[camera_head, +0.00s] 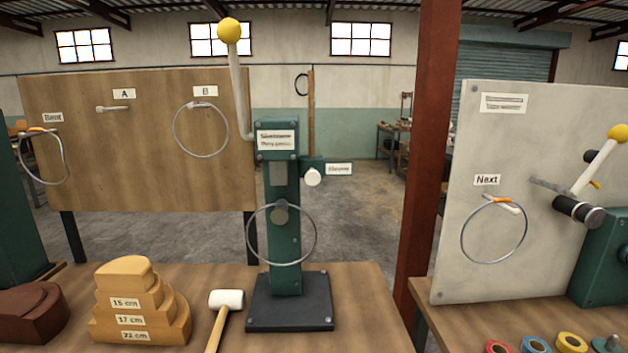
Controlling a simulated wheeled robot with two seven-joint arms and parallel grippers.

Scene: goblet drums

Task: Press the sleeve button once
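A white round button (313,177) sticks out from a small green box on the right side of the green press column (283,225). A small white label (339,169) is fixed beside it; its text is blurred but may read "Sleeve". A metal ring (249,234) hangs at the front of the column, around a grey round peg or die (280,213). A lever with a yellow knob (229,30) rises at the column's upper left. Neither of my grippers is in view, and nothing touches the button.
A mallet (226,299) and a stepped wooden block (127,270) stand left of the press base (290,315). A rust-red post (430,150) rises to its right. A wooden board (150,160) and a grey panel (560,140) carry rings. Coloured tape rolls (536,344) lie at lower right.

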